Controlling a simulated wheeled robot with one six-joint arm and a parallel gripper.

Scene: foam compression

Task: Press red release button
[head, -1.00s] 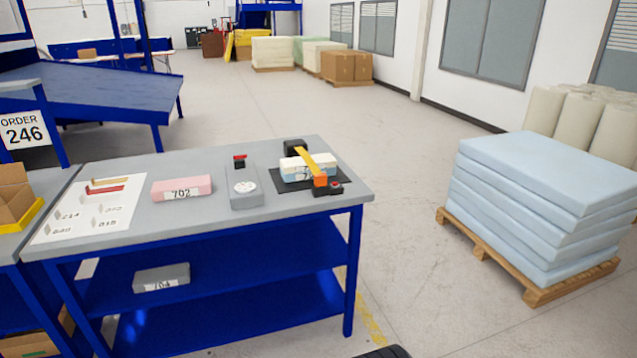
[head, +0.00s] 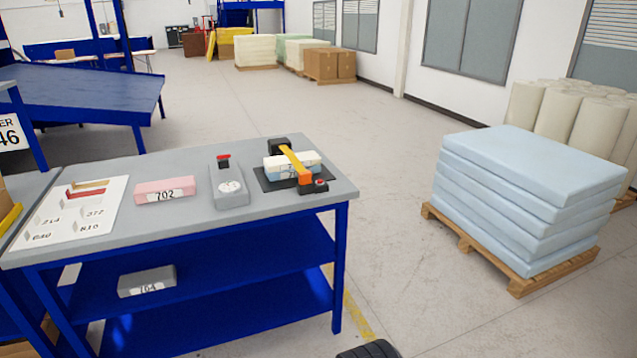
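A press fixture stands on a dark mat (head: 262,180) at the right end of the grey-topped workbench (head: 200,215). It has a yellow bar (head: 291,160) with an orange end (head: 305,178), lying across a stack of white and blue foam (head: 280,166). A small red button (head: 319,182) sits on the black block (head: 316,188) at its front right. A grey gauge unit (head: 229,190) with a white dial and a red-topped part (head: 223,161) stands to its left. My gripper is not in view.
A pink block marked 702 (head: 165,190) and a white sheet with samples (head: 75,212) lie further left on the bench. A grey block (head: 147,281) is on the lower shelf. A pallet of blue foam slabs (head: 525,200) stands to the right, with open floor between.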

